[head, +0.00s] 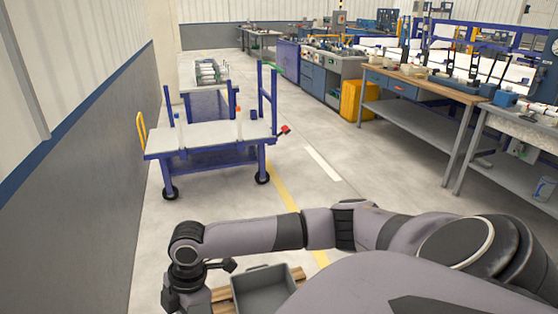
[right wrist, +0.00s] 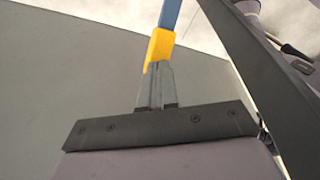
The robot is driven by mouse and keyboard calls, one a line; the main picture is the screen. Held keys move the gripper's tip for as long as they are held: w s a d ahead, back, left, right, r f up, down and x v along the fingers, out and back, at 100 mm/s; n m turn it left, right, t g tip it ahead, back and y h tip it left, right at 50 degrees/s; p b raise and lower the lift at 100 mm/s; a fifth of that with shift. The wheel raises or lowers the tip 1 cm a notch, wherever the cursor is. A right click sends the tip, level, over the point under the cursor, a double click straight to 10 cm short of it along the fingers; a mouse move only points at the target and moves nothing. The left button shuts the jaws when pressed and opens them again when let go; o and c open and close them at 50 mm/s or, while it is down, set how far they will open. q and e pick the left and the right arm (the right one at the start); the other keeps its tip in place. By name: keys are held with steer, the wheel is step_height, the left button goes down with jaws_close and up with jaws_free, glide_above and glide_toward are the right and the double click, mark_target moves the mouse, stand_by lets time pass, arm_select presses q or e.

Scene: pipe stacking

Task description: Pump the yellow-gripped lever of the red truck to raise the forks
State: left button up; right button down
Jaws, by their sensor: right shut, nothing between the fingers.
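In the right wrist view a yellow grip (right wrist: 160,46) sits on a blue bar (right wrist: 171,12) that runs up out of the frame. My right gripper (right wrist: 153,70) is shut and empty, its fingertips at the lower end of the yellow grip. I cannot tell whether they touch it. In the head view my right arm reaches across the foreground to the lower left, and its fingertips are out of frame. The body of the red truck and its forks are not seen in either view. My left gripper is not in view.
A grey bin (head: 262,291) lies on wooden slats (head: 222,298) at the bottom, beside my right wrist. Ahead stands a blue cart (head: 205,135) with a pale top and a yellow handle (head: 141,132). A wall runs along the left; workbenches (head: 420,85) line the right.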

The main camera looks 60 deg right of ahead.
step_height(320, 180, down, 12)
steer(key=b, duration=0.6)
step_height(320, 180, up, 9)
steer(key=p, duration=1)
steer(key=shift+r, duration=0.1)
step_height(320, 180, up, 3)
steer(key=shift+r, duration=0.25)
